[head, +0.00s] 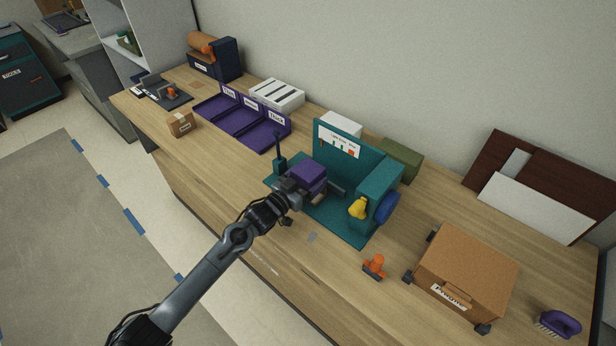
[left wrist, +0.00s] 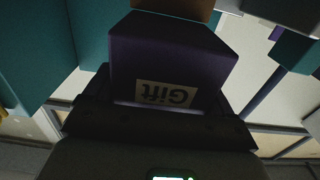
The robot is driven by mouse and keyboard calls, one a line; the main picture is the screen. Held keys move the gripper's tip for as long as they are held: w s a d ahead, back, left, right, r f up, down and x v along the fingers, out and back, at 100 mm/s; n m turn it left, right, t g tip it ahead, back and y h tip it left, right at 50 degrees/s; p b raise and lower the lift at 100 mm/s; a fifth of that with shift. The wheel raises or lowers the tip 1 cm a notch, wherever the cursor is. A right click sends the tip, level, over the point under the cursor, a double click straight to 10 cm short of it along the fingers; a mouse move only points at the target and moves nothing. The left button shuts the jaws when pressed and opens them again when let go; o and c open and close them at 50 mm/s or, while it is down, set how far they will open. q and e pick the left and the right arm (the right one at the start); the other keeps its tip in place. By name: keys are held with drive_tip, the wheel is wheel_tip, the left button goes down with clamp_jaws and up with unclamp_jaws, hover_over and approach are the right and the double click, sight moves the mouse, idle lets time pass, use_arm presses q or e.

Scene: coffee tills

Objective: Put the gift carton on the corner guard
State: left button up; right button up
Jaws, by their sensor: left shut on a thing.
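The gift carton is a small purple box (head: 306,176). In the left wrist view the purple carton (left wrist: 165,55) shows the word "Gift", upside down. My left gripper (head: 293,188) is shut on it and holds it over the teal stand, in front of its upright panel. Whether the carton touches the stand's base is hard to tell. No part is labelled as the corner guard; a large brown carton (head: 470,268) at the right has small dark pieces at its corners, including a front one (head: 482,328). My right gripper is not in view.
The teal stand has a base (head: 345,232), a side block (head: 376,186), a yellow part (head: 358,208) and a blue disc (head: 389,208). An orange-topped tool (head: 375,266) and purple brush (head: 558,322) stand to the right. Purple trays (head: 240,120) lie left. The front table strip is mostly clear.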

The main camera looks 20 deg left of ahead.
use_arm(q)
drive_tip(key=o, duration=1)
